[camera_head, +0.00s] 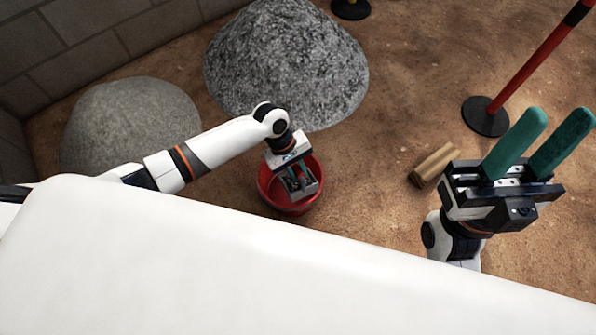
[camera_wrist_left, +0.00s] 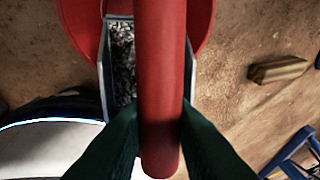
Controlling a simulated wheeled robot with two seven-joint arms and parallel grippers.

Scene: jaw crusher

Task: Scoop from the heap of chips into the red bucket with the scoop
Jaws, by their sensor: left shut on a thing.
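The red bucket (camera_head: 264,188) stands on the ground in front of the dark grey heap of chips (camera_head: 287,65). My left gripper (camera_head: 298,178) is over the bucket, shut on the scoop's red handle (camera_wrist_left: 160,80), which lies between the green fingers in the left wrist view. The scoop's grey pan (camera_head: 304,187) is at the bucket's mouth. In the left wrist view grey chips (camera_wrist_left: 122,65) lie in the pan, with the bucket's red wall (camera_wrist_left: 82,22) behind it. The bucket's inside is mostly hidden. My right gripper (camera_head: 556,122) is open and empty at the right, fingers up.
A smoother, lighter grey heap (camera_head: 128,120) lies at the left by the block wall (camera_head: 100,45). A wooden block (camera_head: 434,166) lies right of the bucket. A red post on a black base (camera_head: 486,116) stands behind it. Bare brown ground lies between.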

